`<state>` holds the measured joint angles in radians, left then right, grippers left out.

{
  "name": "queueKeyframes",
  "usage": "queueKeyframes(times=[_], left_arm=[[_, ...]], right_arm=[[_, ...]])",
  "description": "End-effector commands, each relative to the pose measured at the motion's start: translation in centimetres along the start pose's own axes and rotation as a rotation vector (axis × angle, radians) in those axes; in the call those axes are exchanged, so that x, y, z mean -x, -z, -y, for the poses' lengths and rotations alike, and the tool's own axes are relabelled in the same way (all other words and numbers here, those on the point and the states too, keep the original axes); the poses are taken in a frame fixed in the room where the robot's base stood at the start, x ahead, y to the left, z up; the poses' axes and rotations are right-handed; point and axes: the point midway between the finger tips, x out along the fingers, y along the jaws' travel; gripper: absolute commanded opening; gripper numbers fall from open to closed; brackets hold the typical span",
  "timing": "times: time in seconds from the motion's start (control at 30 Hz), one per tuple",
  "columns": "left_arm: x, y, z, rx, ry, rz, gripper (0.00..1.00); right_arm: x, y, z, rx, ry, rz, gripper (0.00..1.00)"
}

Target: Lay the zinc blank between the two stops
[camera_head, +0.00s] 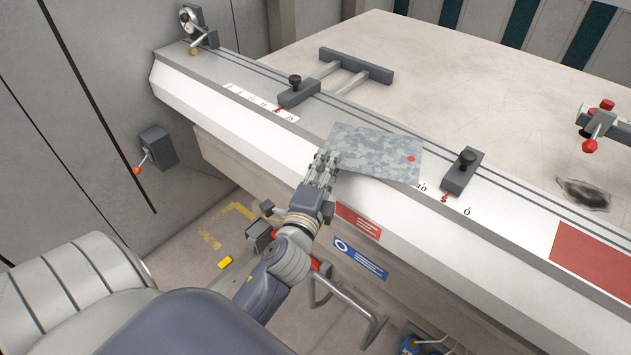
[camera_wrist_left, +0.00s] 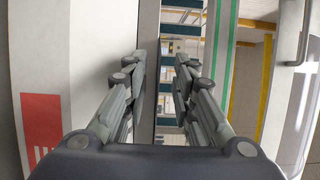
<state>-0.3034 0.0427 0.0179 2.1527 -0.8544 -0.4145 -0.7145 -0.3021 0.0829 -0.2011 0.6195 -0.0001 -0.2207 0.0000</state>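The zinc blank (camera_head: 376,148) is a mottled grey sheet with a red dot near its right end. It is over the light front ledge, between the left stop (camera_head: 299,93) and the right stop (camera_head: 463,172), nearer the right one. I cannot tell whether it lies flat or is slightly raised. My left gripper (camera_head: 325,165) is at the blank's front left corner. In the left wrist view its two fingers (camera_wrist_left: 162,78) stand apart with a gap between them; no blank can be made out there. My right gripper is not in view.
A clamp with red knobs (camera_head: 598,125) is at the right. The large bed (camera_head: 470,80) behind is mostly clear, with a dark patch (camera_head: 583,194). A small lever box (camera_head: 156,147) is at the left wall.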

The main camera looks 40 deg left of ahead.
Motion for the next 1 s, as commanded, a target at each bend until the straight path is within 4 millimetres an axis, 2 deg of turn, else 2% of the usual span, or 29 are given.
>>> queueKeyframes(times=[0.1, 0.3, 0.5, 0.7, 0.9, 1.0], left_arm=[[2.5, 0.0, -0.4, 0.001, -0.003, 0.000, 0.25], [6.3, -0.1, -0.3, 0.002, -0.002, 0.002, 0.25], [8.9, 0.0, -0.2, 0.001, -0.001, 0.001, 0.25], [9.9, 0.0, 0.0, 0.001, 0.002, 0.001, 0.25], [9.9, 0.0, 0.1, 0.000, 0.001, 0.001, 0.25], [9.8, 0.3, -1.0, 0.013, -0.018, -0.008, 0.25]], right_arm=[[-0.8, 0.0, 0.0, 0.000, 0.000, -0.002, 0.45], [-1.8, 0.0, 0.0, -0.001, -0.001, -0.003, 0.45], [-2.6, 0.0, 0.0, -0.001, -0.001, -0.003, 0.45], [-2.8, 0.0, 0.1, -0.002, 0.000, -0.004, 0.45], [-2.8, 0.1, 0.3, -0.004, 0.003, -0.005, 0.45], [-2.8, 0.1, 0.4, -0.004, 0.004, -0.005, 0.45]])
